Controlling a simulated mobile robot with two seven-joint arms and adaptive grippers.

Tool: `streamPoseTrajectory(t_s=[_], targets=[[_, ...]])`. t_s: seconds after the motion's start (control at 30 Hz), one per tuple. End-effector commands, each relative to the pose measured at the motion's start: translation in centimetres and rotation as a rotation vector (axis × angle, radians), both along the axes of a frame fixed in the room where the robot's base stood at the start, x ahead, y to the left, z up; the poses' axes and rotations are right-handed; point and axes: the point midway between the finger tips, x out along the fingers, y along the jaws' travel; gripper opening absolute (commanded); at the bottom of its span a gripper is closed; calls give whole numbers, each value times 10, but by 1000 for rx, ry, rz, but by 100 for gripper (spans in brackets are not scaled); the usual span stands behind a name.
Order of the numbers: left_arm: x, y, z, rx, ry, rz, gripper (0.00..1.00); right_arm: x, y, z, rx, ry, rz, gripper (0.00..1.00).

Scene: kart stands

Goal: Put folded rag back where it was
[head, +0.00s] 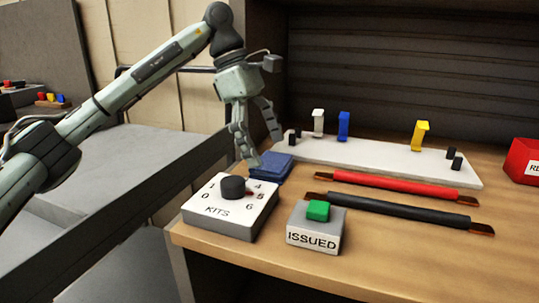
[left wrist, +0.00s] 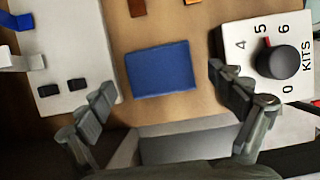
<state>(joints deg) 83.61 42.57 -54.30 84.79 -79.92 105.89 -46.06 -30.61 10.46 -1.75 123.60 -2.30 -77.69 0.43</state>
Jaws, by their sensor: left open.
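The folded rag (head: 269,168) is a flat blue rectangle lying on the wooden bench top, behind the KITS dial box and beside the left end of the white board. In the left wrist view the rag (left wrist: 161,69) lies flat between and beyond my two fingers. My left gripper (head: 261,152) is open and empty, pointing down just above the rag; its fingers also show apart in the left wrist view (left wrist: 165,95). No contact with the rag is visible. My right gripper is not in view.
The KITS box (head: 225,224) with a dark knob stands close in front of the rag. The ISSUED box (head: 313,242) has a green button. A red bar (head: 400,186) and black bar (head: 400,209) lie by the white board (head: 375,161) with upright clips. A red bin (head: 521,160) is at right.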

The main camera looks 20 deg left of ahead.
Motion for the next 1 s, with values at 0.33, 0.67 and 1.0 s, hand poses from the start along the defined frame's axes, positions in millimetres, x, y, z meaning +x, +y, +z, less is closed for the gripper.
streamPoseTrajectory(t_s=[0.33, 0.67, 1.0], targets=[[1, 20, 48, 0, -1, -1, 93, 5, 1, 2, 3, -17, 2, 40], [1, 21, 52, 0, 0, -1, 93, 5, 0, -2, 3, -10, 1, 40], [1, 21, 52, 0, 0, -1, 93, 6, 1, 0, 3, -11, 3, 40]])
